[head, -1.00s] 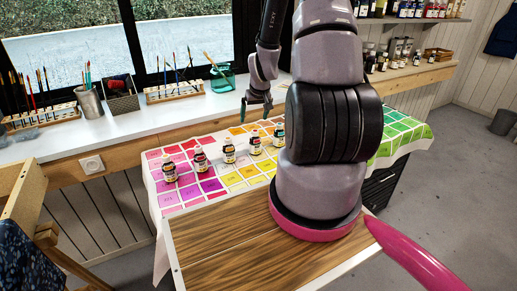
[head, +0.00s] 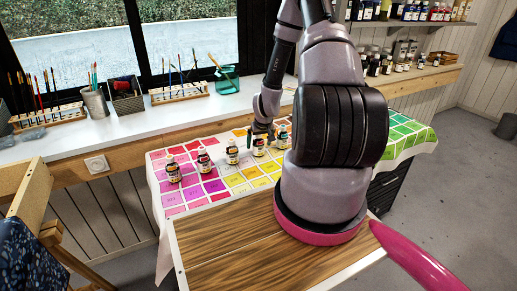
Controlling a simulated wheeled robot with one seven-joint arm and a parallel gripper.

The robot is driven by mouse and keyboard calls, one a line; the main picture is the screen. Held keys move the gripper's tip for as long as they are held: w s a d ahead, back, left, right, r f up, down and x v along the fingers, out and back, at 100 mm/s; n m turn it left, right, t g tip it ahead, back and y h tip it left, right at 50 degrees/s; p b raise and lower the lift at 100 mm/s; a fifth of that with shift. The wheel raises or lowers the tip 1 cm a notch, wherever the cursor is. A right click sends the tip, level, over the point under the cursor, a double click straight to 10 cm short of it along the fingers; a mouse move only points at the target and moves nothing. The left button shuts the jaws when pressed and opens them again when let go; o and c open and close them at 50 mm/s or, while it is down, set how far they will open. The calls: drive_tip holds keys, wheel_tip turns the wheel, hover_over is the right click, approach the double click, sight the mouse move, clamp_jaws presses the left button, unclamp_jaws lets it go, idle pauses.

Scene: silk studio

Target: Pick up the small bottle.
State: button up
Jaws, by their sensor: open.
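Several small bottles with dark caps and pale labels stand upright in a row on the colour-chart cloth (head: 192,200). From left they include one bottle (head: 173,170), a second (head: 204,161), a third (head: 232,153), a fourth (head: 258,147) and one at the right end (head: 282,138). Which one the task means cannot be told. My gripper (head: 261,136) points down, open, at the fourth bottle, with its fingers around or just in front of the cap. Whether they touch it cannot be told. My arm hides part of the cloth to the right.
The white window counter (head: 130,122) behind holds brush racks (head: 180,93), a metal brush cup (head: 95,104) and a green glass jar (head: 226,80). More bottles stand on shelves at the back right. A wooden easel or chair frame (head: 30,195) is at the left.

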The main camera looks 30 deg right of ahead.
drive_tip(key=shift+x, duration=1.1)
clamp_jaws()
